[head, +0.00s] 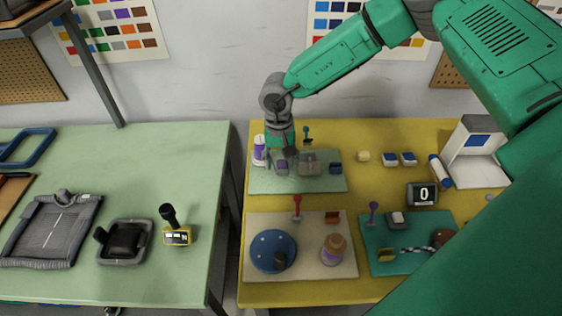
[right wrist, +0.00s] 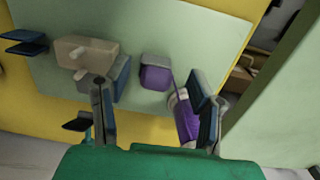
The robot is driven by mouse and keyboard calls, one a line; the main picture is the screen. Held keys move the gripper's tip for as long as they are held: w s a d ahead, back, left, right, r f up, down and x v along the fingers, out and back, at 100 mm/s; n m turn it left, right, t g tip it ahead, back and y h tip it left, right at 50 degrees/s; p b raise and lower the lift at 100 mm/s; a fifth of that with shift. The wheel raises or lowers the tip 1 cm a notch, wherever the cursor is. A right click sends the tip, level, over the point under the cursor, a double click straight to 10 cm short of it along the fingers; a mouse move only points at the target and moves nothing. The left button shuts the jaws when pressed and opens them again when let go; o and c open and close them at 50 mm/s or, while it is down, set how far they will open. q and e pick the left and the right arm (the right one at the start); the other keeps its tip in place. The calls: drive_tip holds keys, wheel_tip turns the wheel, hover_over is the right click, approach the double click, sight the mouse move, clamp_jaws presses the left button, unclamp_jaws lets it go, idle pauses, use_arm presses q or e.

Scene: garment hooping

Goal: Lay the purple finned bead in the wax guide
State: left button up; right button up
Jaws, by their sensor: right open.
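A small purple piece with a grey top, which looks like the purple finned bead (head: 282,164), rests on the pale green board (head: 318,184). In the right wrist view the bead (right wrist: 155,76) lies beyond and between the fingertips; its fins are too small to tell. A beige block with a knob (head: 309,163), possibly the wax guide, sits just right of it. The block also shows left in the right wrist view (right wrist: 82,55). My right gripper (right wrist: 160,88) is open and empty, pointing down over the bead. My left gripper is not in view.
A white and purple spool (head: 259,150) stands close beside the gripper. A dark blue block (head: 335,168) is right of the beige block. A beige board (head: 300,220) and a teal board (head: 410,262) hold other parts in front.

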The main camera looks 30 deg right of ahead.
wheel_tip(320, 180, up, 12)
drive_tip(key=shift+w+f, duration=0.2)
drive_tip(key=shift+w, duration=0.15)
drive_tip(key=shift+d, duration=0.1)
